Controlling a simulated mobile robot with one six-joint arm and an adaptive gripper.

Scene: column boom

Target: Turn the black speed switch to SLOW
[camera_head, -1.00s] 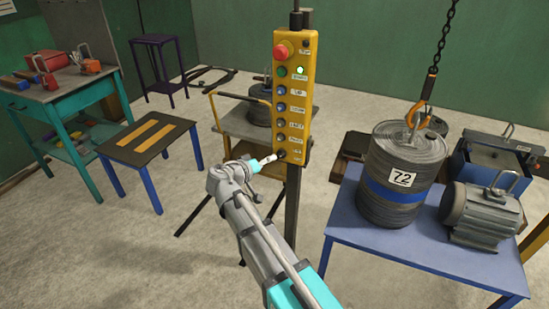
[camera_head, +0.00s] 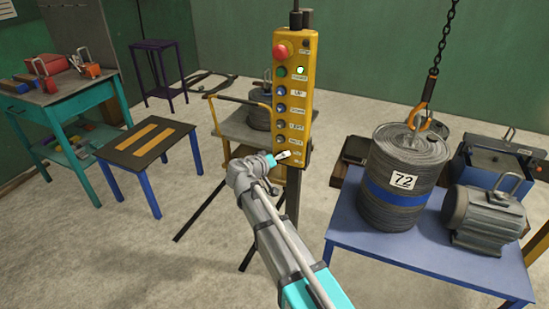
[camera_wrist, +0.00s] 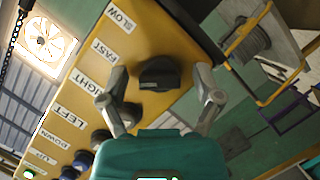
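The black speed switch (camera_wrist: 160,73) is a dark round knob with a raised grip on the yellow control box (camera_wrist: 160,25). Beside it are the labels SLOW (camera_wrist: 118,20) and FAST (camera_wrist: 104,48); which one it points to is not clear. My gripper (camera_wrist: 160,78) is open, its two fingers on either side of the knob in the wrist view. Whether either finger touches it I cannot tell. In the head view my gripper (camera_head: 286,157) is at the lower end of the box and hides the switch.
Several buttons and a red emergency stop (camera_head: 283,50) sit above on the box, which hangs before a dark post (camera_head: 292,200). At right a blue table (camera_head: 345,225) bears a coil marked 72 (camera_head: 403,181), hooked to a chain, and a motor (camera_head: 483,215). A trolley (camera_head: 235,125) stands behind.

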